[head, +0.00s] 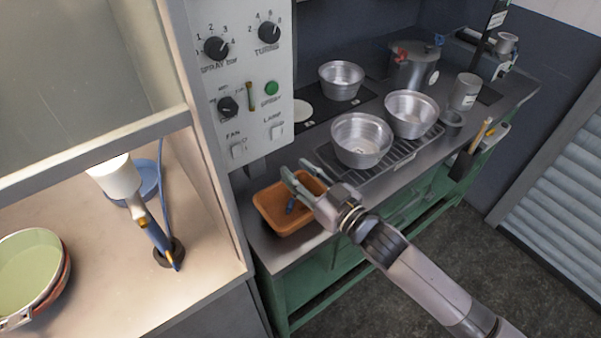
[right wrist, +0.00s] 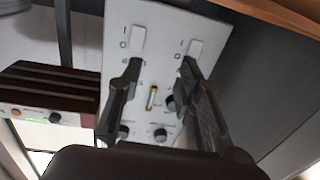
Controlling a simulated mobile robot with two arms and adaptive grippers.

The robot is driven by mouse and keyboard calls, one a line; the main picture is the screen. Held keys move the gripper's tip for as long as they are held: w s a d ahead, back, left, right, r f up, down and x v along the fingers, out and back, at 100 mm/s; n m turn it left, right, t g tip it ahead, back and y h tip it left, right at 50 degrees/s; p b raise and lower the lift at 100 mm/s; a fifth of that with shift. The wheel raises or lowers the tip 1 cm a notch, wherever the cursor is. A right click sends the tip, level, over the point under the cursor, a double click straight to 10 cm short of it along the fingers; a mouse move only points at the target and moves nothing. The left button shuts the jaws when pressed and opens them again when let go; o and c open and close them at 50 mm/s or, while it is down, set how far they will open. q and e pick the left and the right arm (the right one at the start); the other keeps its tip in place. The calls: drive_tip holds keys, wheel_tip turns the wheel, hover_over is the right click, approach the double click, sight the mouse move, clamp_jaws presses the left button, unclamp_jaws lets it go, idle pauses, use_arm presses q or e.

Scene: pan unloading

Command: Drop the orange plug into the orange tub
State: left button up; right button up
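The orange tub (head: 264,213) stands on the near left end of the metal counter in the head view. My right gripper (head: 294,169) is over the tub's right part, fingers pointing up-left. Its two fingers are apart, and in the right wrist view (right wrist: 160,78) nothing shows held between them. I cannot make out an orange plug in either view. My left gripper is not in view.
A control panel (head: 240,80) with knobs and switches rises behind the tub. Metal bowls (head: 361,140) stand right of the tub, with a lidded pot (head: 413,66) behind. The lit booth at left holds a green-and-red pan (head: 30,275) and a white-and-blue tool (head: 118,178).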

drive_tip(key=v, duration=1.2)
idle(0.4)
